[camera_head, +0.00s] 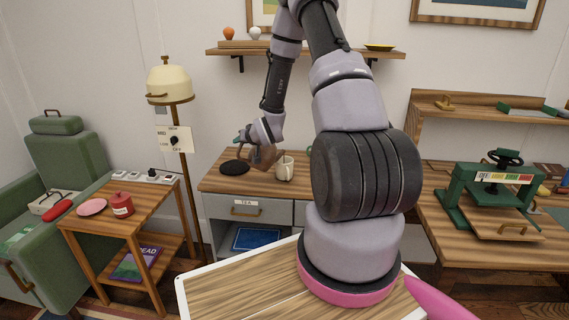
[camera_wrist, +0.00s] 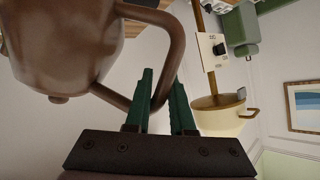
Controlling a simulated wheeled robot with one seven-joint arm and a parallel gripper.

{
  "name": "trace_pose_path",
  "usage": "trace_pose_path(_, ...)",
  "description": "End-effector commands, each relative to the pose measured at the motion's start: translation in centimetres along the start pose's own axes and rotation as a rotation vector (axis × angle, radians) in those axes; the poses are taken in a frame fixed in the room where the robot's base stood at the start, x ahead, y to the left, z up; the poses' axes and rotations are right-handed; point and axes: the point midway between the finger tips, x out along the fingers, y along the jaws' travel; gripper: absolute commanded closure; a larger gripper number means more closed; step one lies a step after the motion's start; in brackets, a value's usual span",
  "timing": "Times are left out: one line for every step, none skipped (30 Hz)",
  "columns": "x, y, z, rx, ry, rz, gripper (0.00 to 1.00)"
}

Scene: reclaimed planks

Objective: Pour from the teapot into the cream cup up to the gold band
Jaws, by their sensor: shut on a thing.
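The brown teapot (camera_head: 266,155) is held above the wooden cabinet top, just left of the cream cup (camera_head: 284,169). In the wrist view its body (camera_wrist: 62,40) fills the upper left. My gripper (camera_head: 246,143) is left of the teapot; in the wrist view its green fingers (camera_wrist: 163,100) are shut on the teapot's handle. The cup stands upright on the cabinet top. Its gold band and the level inside are too small to make out. No stream of liquid can be seen, and I cannot tell the teapot's exact tilt.
A black round mat (camera_head: 234,167) lies empty left of the cup. A wall shelf (camera_head: 300,50) hangs above. A lamp (camera_head: 170,85) and a side table (camera_head: 130,207) stand left. A green press (camera_head: 497,190) stands on the right-hand bench.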

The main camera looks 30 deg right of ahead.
Motion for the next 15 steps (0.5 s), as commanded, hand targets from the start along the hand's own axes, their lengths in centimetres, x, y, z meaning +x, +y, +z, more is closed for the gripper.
trace_pose_path(-0.01,-0.02,-0.26,-0.001,0.003,-0.002,1.0)
trace_pose_path(-0.02,0.0,-0.3,0.0,0.003,-0.003,1.0)
trace_pose_path(-0.04,0.02,-0.35,0.002,0.003,-0.004,1.0)
trace_pose_path(-0.04,0.03,-0.38,0.003,0.002,-0.004,1.0)
trace_pose_path(-0.05,0.05,-0.42,0.004,0.002,-0.005,1.0)
trace_pose_path(-0.06,0.07,-0.46,0.006,0.002,-0.005,1.0)
trace_pose_path(-0.07,0.09,-0.49,0.008,0.001,-0.006,1.0)
trace_pose_path(-0.07,0.11,-0.52,0.009,0.001,-0.006,1.0)
trace_pose_path(-0.08,0.12,-0.56,0.011,0.001,-0.006,1.0)
trace_pose_path(-0.09,0.14,-0.59,0.012,0.0,-0.007,1.0)
trace_pose_path(-0.1,0.16,-0.61,0.014,0.0,-0.007,1.0)
trace_pose_path(-0.1,0.17,-0.64,0.015,0.0,-0.008,1.0)
trace_pose_path(-0.11,0.19,-0.67,0.016,-0.001,-0.008,1.0)
trace_pose_path(-0.11,0.2,-0.69,0.017,-0.001,-0.009,1.0)
trace_pose_path(-0.12,0.2,-0.72,0.018,-0.001,-0.01,1.0)
